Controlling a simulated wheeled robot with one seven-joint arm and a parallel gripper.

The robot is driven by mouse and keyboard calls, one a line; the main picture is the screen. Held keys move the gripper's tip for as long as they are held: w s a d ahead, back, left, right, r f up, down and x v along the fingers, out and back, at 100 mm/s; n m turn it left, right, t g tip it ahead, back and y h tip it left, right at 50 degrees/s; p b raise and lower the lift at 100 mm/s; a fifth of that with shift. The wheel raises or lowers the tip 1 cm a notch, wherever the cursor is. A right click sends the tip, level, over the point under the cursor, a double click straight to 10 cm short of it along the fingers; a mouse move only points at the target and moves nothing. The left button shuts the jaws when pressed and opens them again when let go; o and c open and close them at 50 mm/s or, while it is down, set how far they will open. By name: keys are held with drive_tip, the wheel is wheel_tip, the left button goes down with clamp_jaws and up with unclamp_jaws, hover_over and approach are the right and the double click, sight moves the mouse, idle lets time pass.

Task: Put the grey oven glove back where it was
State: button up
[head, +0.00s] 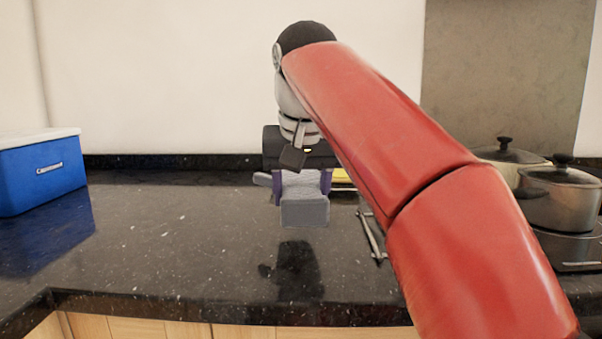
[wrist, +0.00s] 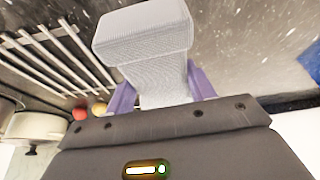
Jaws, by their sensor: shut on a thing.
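The grey oven glove (head: 304,211) hangs from my gripper (head: 302,184) over the middle of the dark counter. My gripper points down and its purple fingers are shut on the glove, one on each side. In the wrist view the glove (wrist: 146,35) fills the upper middle, with its textured thick end away from the camera, and the fingers of my gripper (wrist: 160,88) flank it. A dark reflection lies on the counter below, apart from the glove, which appears to be held above the surface.
A blue cooler box (head: 42,172) with a white lid stands at the left. Lidded pots (head: 562,195) stand on the right. A metal rack (wrist: 62,55) lies beside the glove, with red (wrist: 80,113) and yellow (wrist: 99,109) round items near it. The counter (head: 170,235) is clear at centre-left.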

wheel_tip(320, 180, down, 6)
drive_tip(key=b, duration=0.3)
drive_tip(key=shift+f, duration=0.25)
drive_tip(key=o, duration=1.2)
drive_tip(key=shift+c, duration=0.2)
drive_tip(key=shift+o, duration=0.4)
drive_tip(key=o, duration=0.4)
drive_tip(key=shift+c, duration=0.2)
drive_tip(key=shift+r, duration=0.1)
wheel_tip(320, 180, up, 3)
drive_tip(key=p, duration=0.3)
drive_tip(key=shift+r, duration=2.9)
